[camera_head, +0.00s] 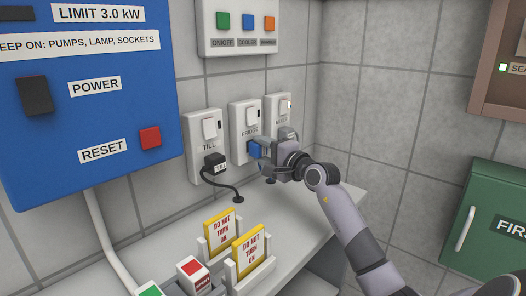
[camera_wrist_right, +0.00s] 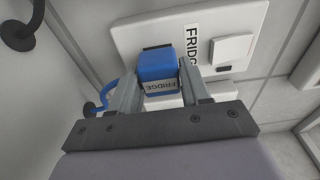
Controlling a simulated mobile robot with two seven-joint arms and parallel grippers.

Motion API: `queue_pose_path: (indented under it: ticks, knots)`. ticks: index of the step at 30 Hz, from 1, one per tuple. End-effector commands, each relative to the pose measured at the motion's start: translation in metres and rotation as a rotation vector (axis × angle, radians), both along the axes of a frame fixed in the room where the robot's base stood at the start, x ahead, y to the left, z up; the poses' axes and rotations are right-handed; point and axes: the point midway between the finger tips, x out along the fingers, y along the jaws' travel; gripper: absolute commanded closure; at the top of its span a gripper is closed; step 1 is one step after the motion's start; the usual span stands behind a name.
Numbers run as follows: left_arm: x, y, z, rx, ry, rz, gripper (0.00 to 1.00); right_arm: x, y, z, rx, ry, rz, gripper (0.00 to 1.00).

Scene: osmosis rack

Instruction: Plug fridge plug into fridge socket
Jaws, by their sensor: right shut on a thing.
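The blue fridge plug (camera_head: 254,150) is at the lower part of the fridge socket (camera_head: 238,122), the middle of three white wall sockets. My right gripper (camera_head: 266,147) is shut on the plug. In the right wrist view the plug (camera_wrist_right: 158,68), labelled FRIDGE, sits between the two fingers (camera_wrist_right: 160,88), close against the socket plate (camera_wrist_right: 140,30). A dark slot edge shows just behind the plug. I cannot tell whether the plug is fully seated. A blue cord (camera_wrist_right: 108,95) runs from it to the left. My left gripper is not in view.
The till socket (camera_head: 200,125) at left holds a black plug (camera_head: 214,163) with a cord. A third socket (camera_head: 280,108) is at right. Two yellow-edged DO NOT TURN ON cards (camera_head: 219,232) stand on the counter (camera_head: 300,215). A blue panel (camera_head: 90,80) hangs at left.

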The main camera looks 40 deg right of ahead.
Motion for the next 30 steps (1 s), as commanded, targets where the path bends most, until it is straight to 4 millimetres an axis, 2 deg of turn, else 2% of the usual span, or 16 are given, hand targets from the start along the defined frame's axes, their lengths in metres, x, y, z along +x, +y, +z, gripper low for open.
queue_pose_path:
  ticks: [24, 25, 27, 30]
  knots:
    - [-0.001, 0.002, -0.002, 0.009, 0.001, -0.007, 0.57, 0.011, 0.001, 0.001, 0.001, -0.002, 0.000, 0.80]
    - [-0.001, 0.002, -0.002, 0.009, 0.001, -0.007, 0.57, 0.011, 0.001, 0.001, 0.000, -0.002, 0.000, 0.47]
    - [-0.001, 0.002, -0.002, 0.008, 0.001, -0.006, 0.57, 0.011, 0.001, 0.000, 0.001, -0.002, 0.000, 0.24]
    - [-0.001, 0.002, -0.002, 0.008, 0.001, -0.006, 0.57, 0.011, 0.001, 0.000, 0.001, -0.001, 0.000, 0.24]
